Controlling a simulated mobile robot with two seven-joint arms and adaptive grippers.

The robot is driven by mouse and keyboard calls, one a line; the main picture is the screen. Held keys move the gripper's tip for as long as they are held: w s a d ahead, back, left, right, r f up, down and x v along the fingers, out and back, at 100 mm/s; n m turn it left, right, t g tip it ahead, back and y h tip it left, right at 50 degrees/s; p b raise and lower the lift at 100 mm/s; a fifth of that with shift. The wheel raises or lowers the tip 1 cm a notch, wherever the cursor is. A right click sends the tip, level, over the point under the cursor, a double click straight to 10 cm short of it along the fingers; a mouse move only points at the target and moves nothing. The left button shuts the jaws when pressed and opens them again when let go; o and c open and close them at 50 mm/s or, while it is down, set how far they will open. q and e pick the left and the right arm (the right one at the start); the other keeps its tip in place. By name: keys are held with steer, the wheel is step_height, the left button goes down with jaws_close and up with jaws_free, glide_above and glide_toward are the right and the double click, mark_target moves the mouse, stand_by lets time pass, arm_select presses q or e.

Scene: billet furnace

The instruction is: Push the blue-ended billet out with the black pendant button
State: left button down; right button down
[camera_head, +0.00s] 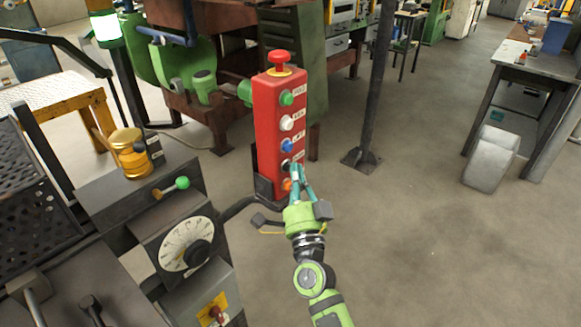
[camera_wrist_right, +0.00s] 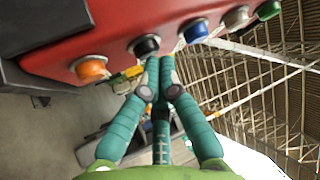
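The red pendant box (camera_head: 265,125) stands upright with a column of coloured buttons and a red mushroom knob on top. The black button (camera_head: 285,163) is second from the bottom, between the blue and orange ones; it also shows in the right wrist view (camera_wrist_right: 146,46). My right gripper (camera_head: 295,168) is at the lower front of the pendant. In the wrist view its teal fingers (camera_wrist_right: 160,62) come together, empty, with the tips just beside the black button. I cannot tell whether they touch it. No blue-ended billet can be made out. My left gripper is out of view.
The pendant's other buttons are orange (camera_head: 287,184), blue (camera_head: 286,146), white (camera_head: 286,123) and green (camera_head: 286,98). A console with a dial (camera_head: 187,246) and a green-knobbed lever (camera_head: 182,183) stands left.

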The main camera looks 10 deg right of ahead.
steer(key=shift+s+d, duration=0.4)
steer(key=shift+s, duration=0.2)
steer(key=s+d+p, duration=0.1)
steer(key=s, duration=0.1)
steer(key=s+d, duration=0.2)
steer(key=shift+p, duration=0.35)
stand_by(2.6)
